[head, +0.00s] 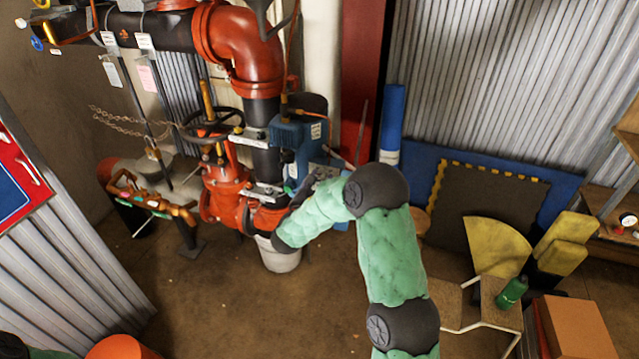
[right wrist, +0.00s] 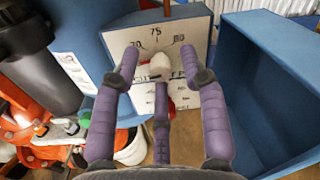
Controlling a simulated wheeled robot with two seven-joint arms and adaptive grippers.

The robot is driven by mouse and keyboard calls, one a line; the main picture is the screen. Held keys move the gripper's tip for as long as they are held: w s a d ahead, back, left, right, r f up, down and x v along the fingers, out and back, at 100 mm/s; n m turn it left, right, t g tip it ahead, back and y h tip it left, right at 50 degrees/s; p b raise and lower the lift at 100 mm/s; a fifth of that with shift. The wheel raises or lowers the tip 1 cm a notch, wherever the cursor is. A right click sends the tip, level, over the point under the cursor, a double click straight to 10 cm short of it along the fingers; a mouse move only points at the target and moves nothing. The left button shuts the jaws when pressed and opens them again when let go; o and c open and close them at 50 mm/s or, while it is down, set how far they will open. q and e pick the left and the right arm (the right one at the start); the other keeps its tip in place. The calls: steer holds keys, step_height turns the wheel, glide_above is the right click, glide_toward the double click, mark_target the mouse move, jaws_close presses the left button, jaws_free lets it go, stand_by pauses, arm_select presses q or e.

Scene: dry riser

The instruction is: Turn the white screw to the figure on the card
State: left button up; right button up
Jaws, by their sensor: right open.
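The white screw (right wrist: 160,66) shows in the right wrist view in front of a white scale plate (right wrist: 200,30) marked 70, 75 and 80. The plate is on a blue box, which in the head view stands beside the red valve pipework. My right gripper (right wrist: 159,60) is open, its purple fingertips spread left, right and below the screw. I cannot tell whether any finger touches it. In the head view the right gripper (head: 300,192) is small and dark against the blue box. A white tag (head: 112,73) and a pink tag (head: 147,78) hang at left, their writing unreadable. My left gripper is out of view.
Red pipes and a black handwheel (head: 212,122) stand just left of the right gripper. A white bucket (head: 280,258) is below. An open blue box (right wrist: 262,85) is close on the right in the wrist view. The middle floor is clear.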

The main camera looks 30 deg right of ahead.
jaws_close()
steer(key=shift+r+n+p, duration=0.1)
steer(key=shift+n+p, duration=0.3)
jaws_free()
